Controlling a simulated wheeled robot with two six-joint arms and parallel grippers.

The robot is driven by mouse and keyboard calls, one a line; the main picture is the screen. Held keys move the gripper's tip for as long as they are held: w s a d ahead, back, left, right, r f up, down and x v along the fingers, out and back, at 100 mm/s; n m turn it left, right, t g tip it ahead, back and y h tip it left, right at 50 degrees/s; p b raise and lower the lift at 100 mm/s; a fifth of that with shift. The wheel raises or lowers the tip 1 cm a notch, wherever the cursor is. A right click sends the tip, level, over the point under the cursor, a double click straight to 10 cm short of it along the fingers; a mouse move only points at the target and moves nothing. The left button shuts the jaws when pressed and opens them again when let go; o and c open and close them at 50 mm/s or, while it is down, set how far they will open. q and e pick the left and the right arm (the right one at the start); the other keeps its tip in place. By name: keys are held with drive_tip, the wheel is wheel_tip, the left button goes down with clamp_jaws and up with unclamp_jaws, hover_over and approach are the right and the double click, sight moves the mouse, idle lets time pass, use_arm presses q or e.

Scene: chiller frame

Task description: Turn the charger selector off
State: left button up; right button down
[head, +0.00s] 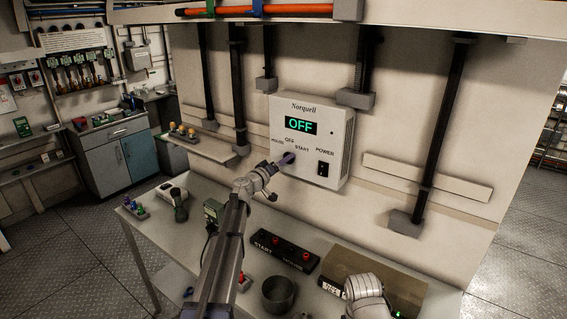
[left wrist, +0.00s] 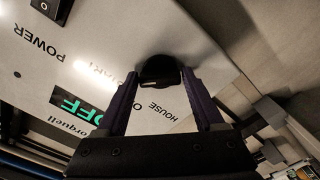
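The charger (head: 312,140) is a white wall box labelled Norquell. Its display (head: 300,124) reads OFF in green. The selector (head: 286,159) sits below it at the left, among the HOUSE, OFF and START labels. My left gripper (head: 283,161) is at the selector and partly hides it. In the left wrist view the dark selector knob (left wrist: 160,72) lies between the two purple fingers of my left gripper (left wrist: 160,84); I cannot tell whether they press on it. Its pointer is not clear. My right gripper is out of view; only my right arm shows at the bottom.
A black POWER switch (head: 323,169) is right of the selector. Dark conduits flank the charger.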

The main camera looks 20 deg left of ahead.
use_arm(q)
drive_tip(key=c, duration=0.9)
drive_tip(key=shift+c, duration=0.2)
drive_tip(key=shift+n, duration=4.3)
drive_tip(key=o, duration=1.4)
drive_tip(key=shift+c, duration=0.2)
drive_tip(key=shift+s, duration=0.1)
